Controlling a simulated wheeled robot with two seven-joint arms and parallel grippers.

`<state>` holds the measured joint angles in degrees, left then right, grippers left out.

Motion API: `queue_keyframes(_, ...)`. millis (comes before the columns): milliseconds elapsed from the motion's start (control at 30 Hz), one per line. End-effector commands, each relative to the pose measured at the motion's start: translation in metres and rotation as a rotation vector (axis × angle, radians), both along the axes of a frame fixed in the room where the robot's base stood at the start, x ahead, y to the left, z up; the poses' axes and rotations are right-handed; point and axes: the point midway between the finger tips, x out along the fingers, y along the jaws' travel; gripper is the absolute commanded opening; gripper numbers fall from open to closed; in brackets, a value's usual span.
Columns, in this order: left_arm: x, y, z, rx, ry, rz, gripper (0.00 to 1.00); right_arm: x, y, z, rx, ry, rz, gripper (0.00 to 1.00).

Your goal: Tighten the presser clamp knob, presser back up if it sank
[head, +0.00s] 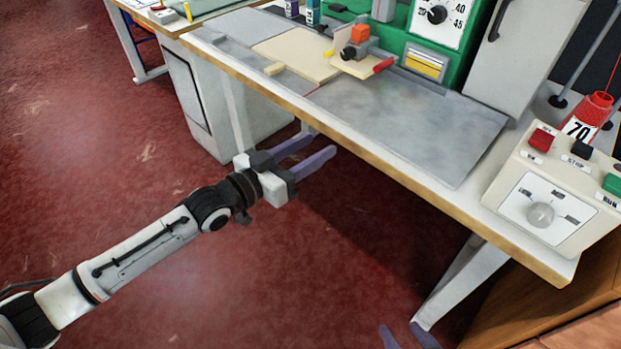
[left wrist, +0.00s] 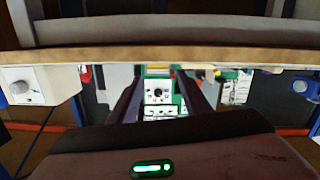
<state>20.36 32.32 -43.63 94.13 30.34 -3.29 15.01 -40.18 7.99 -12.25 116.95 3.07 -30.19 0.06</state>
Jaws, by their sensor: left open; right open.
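A small black knob (head: 349,52) sits on a grey clamp block beside an orange block (head: 360,34), over a cream plate (head: 345,66) with a red end piece (head: 383,65). This assembly stands at the front of the green machine (head: 399,35); whether the presser has sunk is too small to tell. My left gripper (head: 322,143) is open and empty, in front of the table edge and apart from the knob. Its dark fingers (left wrist: 160,76) frame the distant machine in the left wrist view. My right gripper (head: 406,332) shows only its open fingertips at the bottom edge.
The table's wooden front edge (head: 400,180) lies between my left gripper and the machine. A grey metal plate (head: 430,125) is bare. A cream sheet (head: 295,52) lies left.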

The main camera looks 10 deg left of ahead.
Motion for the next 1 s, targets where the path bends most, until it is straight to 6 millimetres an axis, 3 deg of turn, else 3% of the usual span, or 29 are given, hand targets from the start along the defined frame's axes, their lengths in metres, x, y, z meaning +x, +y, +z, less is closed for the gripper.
queue_keyframes(200,-0.022,-0.007,-0.019,0.01,0.043,0.013,0.44,0.001,0.0,0.007,0.0,-0.002,0.001,0.44)
queue_keyframes(400,-0.032,-0.009,-0.027,0.017,0.061,0.021,0.44,0.001,0.0,0.009,0.0,-0.004,0.0,0.44)
queue_keyframes(867,-0.032,-0.009,-0.029,0.017,0.063,0.022,0.44,0.002,0.0,0.009,0.0,-0.004,0.0,0.44)
queue_keyframes(1000,-0.025,-0.008,-0.024,-0.08,0.128,0.051,0.44,0.002,0.0,0.007,0.0,-0.004,0.0,0.44)
